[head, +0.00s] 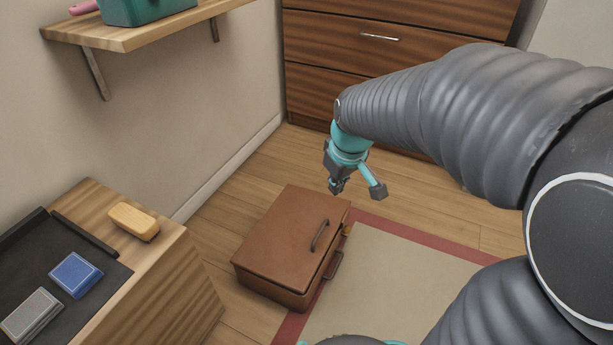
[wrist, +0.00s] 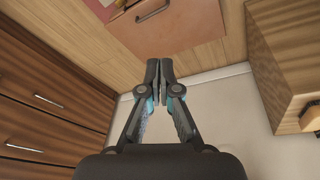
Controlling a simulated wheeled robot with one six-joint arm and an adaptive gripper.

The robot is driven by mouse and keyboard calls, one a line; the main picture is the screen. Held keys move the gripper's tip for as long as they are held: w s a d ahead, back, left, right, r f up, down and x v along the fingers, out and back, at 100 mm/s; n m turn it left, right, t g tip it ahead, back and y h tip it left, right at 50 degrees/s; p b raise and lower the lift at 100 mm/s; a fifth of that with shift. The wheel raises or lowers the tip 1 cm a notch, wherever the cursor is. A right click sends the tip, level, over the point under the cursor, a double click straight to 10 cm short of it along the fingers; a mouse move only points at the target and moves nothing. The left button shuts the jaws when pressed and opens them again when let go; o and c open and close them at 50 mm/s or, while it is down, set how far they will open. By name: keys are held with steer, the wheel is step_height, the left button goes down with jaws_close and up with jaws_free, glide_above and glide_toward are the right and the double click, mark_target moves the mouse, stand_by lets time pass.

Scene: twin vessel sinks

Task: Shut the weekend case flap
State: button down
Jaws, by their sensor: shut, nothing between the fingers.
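The brown weekend case (head: 300,285) lies on the floor in the head view, partly on the rug. Its flap (head: 275,235) is the flat top panel with a dark handle (head: 320,235); it lies down over the body, and I cannot tell whether it is fully flush. A second handle (head: 334,264) and a small brass-coloured piece show on the right side. Part of the case also shows at the top of the wrist view (wrist: 175,30). My gripper (head: 357,188) is empty, above and behind the case's far right corner. Its fingertips are together in the wrist view (wrist: 162,82).
A wooden drawer unit (head: 345,55) stands behind. A shelf (head: 140,33) hangs above. The bordered rug (head: 400,280) is clear.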

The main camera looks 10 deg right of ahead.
steer(key=w+f+n+g+p, duration=0.1)
steer(key=w+f+n+p, duration=0.15)
steer(key=w+f, duration=0.5)
steer(key=n+g+p, duration=0.2)
steer(key=n, duration=0.1)
glide_above(323, 240)
step_height(323, 240, down, 10)
steer(key=f, duration=0.4)
steer(key=f+b, duration=0.1)
steer(key=f, duration=0.4)
steer(key=w+a+f, duration=0.1)
steer(key=f, duration=0.3)
steer(key=shift+f, duration=0.25)
steer(key=shift+f+b, duration=0.1)
steer(key=shift+b, duration=0.2)
steer(key=f+b, duration=0.2)
steer(key=d+f+b, duration=0.1)
steer(key=b, duration=0.1)
steer(key=shift+s+f, duration=0.3)
steer(key=shift+s, duration=0.05)
steer(key=shift+d+r, duration=0.1)
steer(key=shift+s, duration=0.15)
